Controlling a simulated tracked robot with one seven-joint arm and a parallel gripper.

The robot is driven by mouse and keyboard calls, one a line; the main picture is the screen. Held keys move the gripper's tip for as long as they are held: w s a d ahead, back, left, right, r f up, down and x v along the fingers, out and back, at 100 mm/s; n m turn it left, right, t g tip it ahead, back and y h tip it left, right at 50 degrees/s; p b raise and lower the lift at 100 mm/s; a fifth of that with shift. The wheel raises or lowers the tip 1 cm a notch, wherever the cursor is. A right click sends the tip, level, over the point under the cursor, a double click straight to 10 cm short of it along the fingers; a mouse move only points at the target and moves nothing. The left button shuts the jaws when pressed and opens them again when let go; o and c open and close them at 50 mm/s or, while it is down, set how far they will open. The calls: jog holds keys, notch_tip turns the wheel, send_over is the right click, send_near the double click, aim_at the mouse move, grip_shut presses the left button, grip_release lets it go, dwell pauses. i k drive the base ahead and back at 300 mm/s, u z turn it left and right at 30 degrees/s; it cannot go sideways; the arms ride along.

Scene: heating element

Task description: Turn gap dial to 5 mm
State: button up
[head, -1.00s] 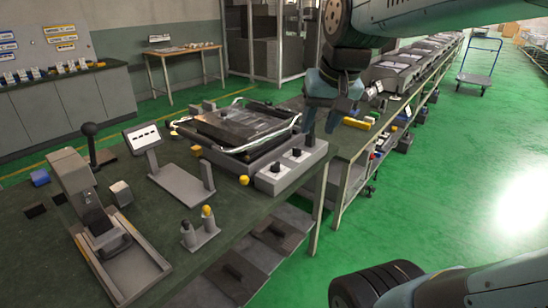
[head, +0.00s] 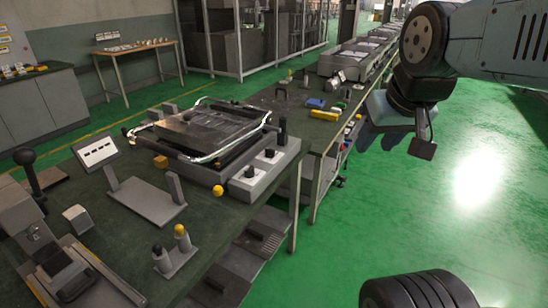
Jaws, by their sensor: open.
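A grey control box (head: 262,174) with black dials stands at the front right of the heating machine on the green bench. One dial (head: 250,172) is at its near end and another dial (head: 270,154) is farther back. Their labels and pointer settings are too small to read, so I cannot tell which is the gap dial. The machine (head: 205,134) has a dark flat top and a silver tube frame. My gripper (head: 398,142) is open and empty, in the air to the right of the box and beyond the bench edge, clear of the dials.
A yellow ball-topped knob (head: 218,191) is left of the box. A small stand (head: 176,252) with a black and a yellow knob sits at the bench's front edge. A tilted display panel (head: 96,152) and a lever press (head: 45,245) are left. Green floor at right is open.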

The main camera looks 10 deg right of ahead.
aim_at(249, 173)
jog(key=z, duration=1)
jog(key=k, duration=0.9)
jog(key=u, duration=1.6)
jog(key=i, duration=1)
jog(key=z, duration=0.05)
